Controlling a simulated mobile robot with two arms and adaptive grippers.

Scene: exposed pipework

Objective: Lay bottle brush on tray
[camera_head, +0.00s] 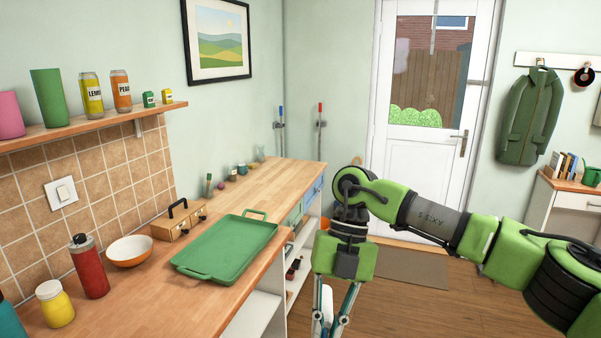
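The green tray (226,246) lies flat and empty on the wooden counter, its front right edge near the counter's edge. My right gripper (330,325) points down at the bottom, right of the tray and beyond the counter's edge. Its fingertips are cut off by the frame. A pale thing shows between its fingers; I cannot tell whether it is held or lies behind. A small, thin upright item (209,185) with a green top stands at the back of the counter; it is too small to identify as the bottle brush. My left gripper is not in view.
A wooden box with a dark handle (179,221), a white-orange bowl (130,251), a red bottle (88,267) and a yellow jar (54,304) stand left of the tray. Small items line the counter's back. The counter behind the tray is mostly clear.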

